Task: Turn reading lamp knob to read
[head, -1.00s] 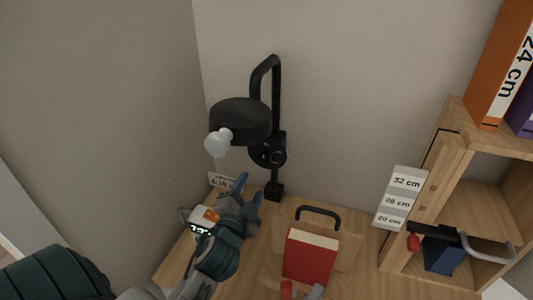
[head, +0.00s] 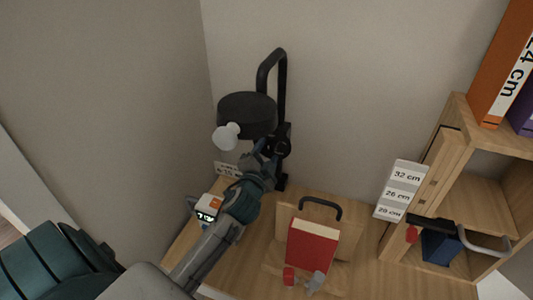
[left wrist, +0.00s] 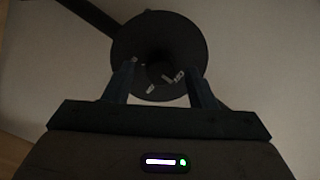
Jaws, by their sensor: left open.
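The black reading lamp (head: 246,114) hangs on a bent black arm against the wall, its white bulb (head: 226,136) showing below the shade. Its round black knob unit (head: 283,147) sits low on the lamp post. My left gripper (head: 266,153) is open, with its fingers up at the knob unit and partly covering it. In the left wrist view the dark round dial (left wrist: 160,30) fills the space ahead, with small white marks. A dark central knob (left wrist: 158,72) lies between the two open fingers. Whether they touch it is too dark to tell. My right gripper is out of view.
A red book (head: 311,246) stands in a wooden holder with a black handle on the desk (head: 255,265). A wooden shelf (head: 470,200) with a size sign (head: 401,191) stands at right.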

